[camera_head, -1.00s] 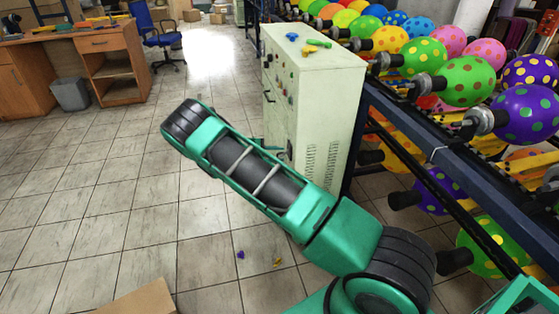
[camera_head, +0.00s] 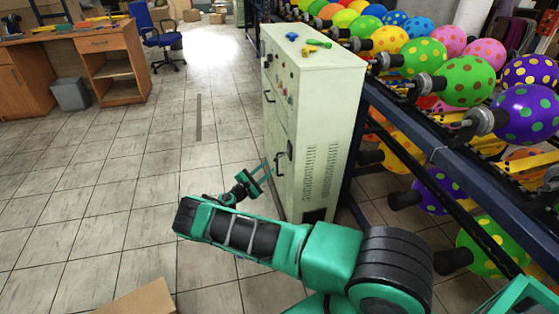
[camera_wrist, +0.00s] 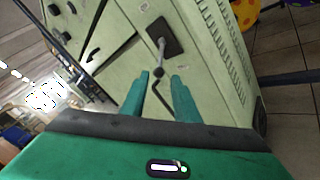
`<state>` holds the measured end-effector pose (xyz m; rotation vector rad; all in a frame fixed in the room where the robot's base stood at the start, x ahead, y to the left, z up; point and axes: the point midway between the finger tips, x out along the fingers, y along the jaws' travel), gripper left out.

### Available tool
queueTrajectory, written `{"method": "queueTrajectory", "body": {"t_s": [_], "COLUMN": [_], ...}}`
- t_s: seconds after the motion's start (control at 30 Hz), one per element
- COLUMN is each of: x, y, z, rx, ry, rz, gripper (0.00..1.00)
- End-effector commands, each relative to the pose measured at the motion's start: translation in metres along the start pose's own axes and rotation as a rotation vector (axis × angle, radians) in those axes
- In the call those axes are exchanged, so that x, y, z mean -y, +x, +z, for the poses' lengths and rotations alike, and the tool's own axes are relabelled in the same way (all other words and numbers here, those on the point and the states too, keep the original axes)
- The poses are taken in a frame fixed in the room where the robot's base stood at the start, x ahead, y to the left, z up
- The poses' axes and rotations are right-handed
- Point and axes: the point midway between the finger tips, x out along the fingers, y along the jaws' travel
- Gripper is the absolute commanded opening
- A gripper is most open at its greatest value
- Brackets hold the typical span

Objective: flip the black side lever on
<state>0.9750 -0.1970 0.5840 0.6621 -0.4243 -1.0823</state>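The black side lever (camera_wrist: 160,58) is on the side of the pale green cabinet (camera_head: 320,110). In the wrist view its shaft comes out of a dark square plate (camera_wrist: 165,37) and ends in a dark knob. A thin dark bent shape lies below the knob; I cannot tell if it is a shadow or a handle. In the head view the lever (camera_head: 279,161) is small on the cabinet's left face. My gripper (camera_wrist: 160,82) is open and empty, its green fingers pointing at the cabinet with the knob ahead between the tips. In the head view my gripper (camera_head: 262,176) is close to that face.
A balloon rack (camera_head: 440,160) with many spotted balloons stands right of the cabinet. Small coloured tools (camera_head: 318,43) lie on the cabinet top. A cardboard box (camera_head: 140,300) is at the lower left. The tiled floor left of the cabinet is clear.

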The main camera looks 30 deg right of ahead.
Motion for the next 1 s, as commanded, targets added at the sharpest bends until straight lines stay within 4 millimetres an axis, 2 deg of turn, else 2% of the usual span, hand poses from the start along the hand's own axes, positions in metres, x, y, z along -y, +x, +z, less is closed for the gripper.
{"method": "queueTrajectory", "body": {"t_s": [0.3, 0.5, 0.7, 1.0], "x": [0.001, 0.001, 0.001, 0.001], "y": [0.055, 0.084, 0.098, 0.1], "z": [0.001, 0.0, 0.001, 0.001], "rx": [0.003, 0.001, 0.001, 0.001], "ry": [0.002, 0.002, 0.002, 0.001], "rz": [-0.003, -0.003, -0.003, -0.003], "gripper": [0.28, 0.28, 0.28, 0.28]}}
